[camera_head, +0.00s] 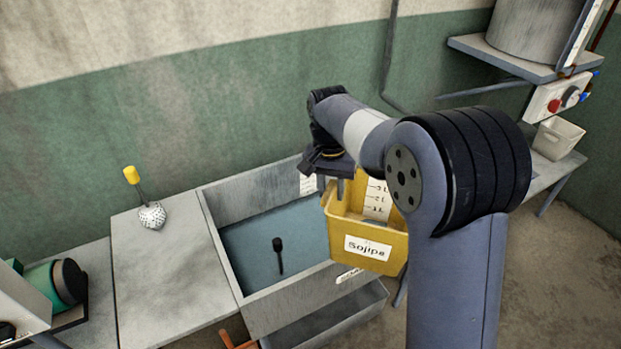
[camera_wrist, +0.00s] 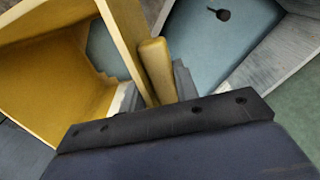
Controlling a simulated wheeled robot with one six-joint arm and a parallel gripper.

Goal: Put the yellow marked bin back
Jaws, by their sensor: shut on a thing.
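The yellow bin (camera_head: 340,222) carries a white label reading "Sojipe" and a white scale on its inner wall. It hangs upright or nearly so in front of the right end of the grey basin. My gripper (camera_head: 342,180) is shut on its rim at the back left. In the wrist view, the bin (camera_wrist: 60,75) fills the left side, and its rim runs between the fingers of my gripper (camera_wrist: 158,85). The bin's inside looks empty where I can see it. Part of its right side is hidden behind my arm.
The basin (camera_head: 222,204) has a blue-grey floor with a dark stick-like part. A grey counter (camera_head: 165,285) to the left bears a whitish object with a yellow handle (camera_head: 132,176). A white bin (camera_head: 557,138) stands on a table at the right, below a control box (camera_head: 556,97).

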